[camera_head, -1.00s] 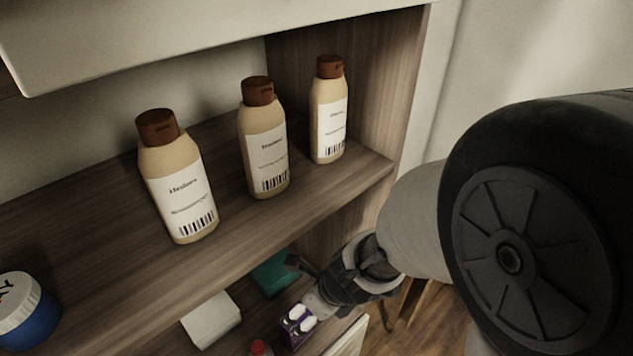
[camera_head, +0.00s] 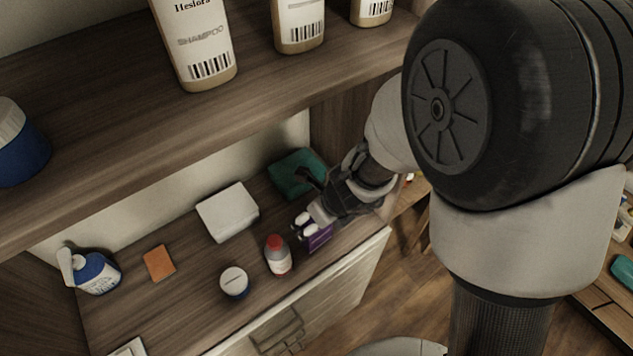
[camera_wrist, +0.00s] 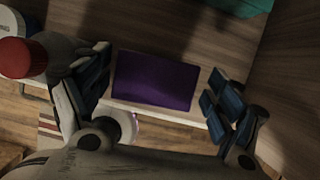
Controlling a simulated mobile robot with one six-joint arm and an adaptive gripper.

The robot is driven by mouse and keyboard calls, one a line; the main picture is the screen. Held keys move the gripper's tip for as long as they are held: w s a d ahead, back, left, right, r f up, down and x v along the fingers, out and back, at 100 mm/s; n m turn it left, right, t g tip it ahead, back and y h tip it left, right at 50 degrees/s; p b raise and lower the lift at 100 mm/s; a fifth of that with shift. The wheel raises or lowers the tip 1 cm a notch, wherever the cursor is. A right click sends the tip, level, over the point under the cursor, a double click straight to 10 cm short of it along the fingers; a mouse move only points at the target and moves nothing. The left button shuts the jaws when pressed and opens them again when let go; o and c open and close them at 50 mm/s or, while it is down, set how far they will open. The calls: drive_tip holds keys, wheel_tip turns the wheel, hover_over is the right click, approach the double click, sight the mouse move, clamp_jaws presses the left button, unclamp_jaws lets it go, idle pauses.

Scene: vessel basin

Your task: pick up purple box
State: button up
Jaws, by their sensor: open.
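The purple box (camera_head: 319,237) stands on the lower shelf near its front edge, partly hidden by my gripper in the head view. In the wrist view the purple box (camera_wrist: 155,81) shows its flat purple face between my fingers. My gripper (camera_wrist: 158,97) is open, with one finger on each side of the box and a gap visible on the right. In the head view my gripper (camera_head: 306,220) is at the box. I cannot tell whether the left finger touches it.
A red-capped bottle (camera_head: 278,255) stands just left of the box. A white jar (camera_head: 234,282), white box (camera_head: 228,212), orange block (camera_head: 159,263) and blue pump bottle (camera_head: 92,271) stand farther left. A teal item (camera_head: 297,174) lies behind. The upper shelf (camera_head: 120,125) overhangs.

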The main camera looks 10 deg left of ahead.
drive_tip(key=b+x, duration=0.2)
drive_tip(key=x, duration=0.1)
drive_tip(key=b+x, duration=0.1)
drive_tip(key=shift+s+a+f, duration=0.2)
drive_tip(key=shift+s+f, duration=0.1)
drive_tip(key=shift+f, duration=0.1)
drive_tip(key=shift+r, duration=0.1)
drive_tip(key=shift+c, duration=0.3)
drive_tip(key=c, duration=1.1)
drive_tip(key=shift+c, duration=0.2)
